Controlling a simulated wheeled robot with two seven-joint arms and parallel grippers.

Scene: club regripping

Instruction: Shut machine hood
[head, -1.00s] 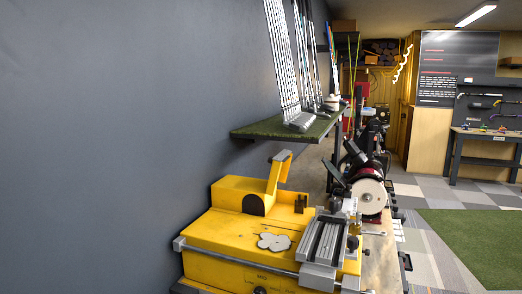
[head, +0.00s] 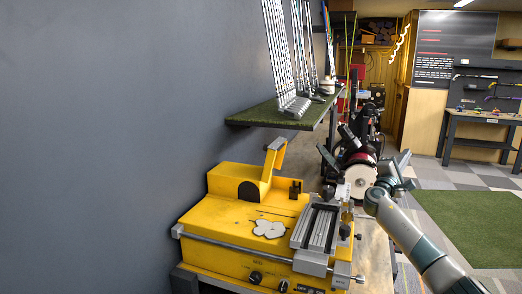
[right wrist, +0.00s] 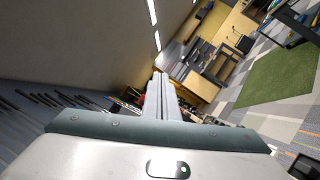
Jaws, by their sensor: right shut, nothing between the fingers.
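The yellow machine (head: 225,215) stands at the lower middle of the head view, against the grey wall. Its hinged yellow arm with a grey end, which seems to be the hood (head: 275,155), is raised and tilted up. A grey slotted clamp (head: 318,228) sits at the machine's right front. My right gripper (head: 398,160) is to the right of the machine, beside the grinding wheel and apart from the hood. In the right wrist view, its fingers (right wrist: 160,95) are together with nothing between them. My left gripper is not in view.
A bench grinder with a pale wheel (head: 361,181) stands behind the machine. A green-topped shelf (head: 265,117) holding several club shafts hangs above on the wall. A green mat (head: 465,225) lies on open floor at the right. A workbench (head: 480,118) stands at the back right.

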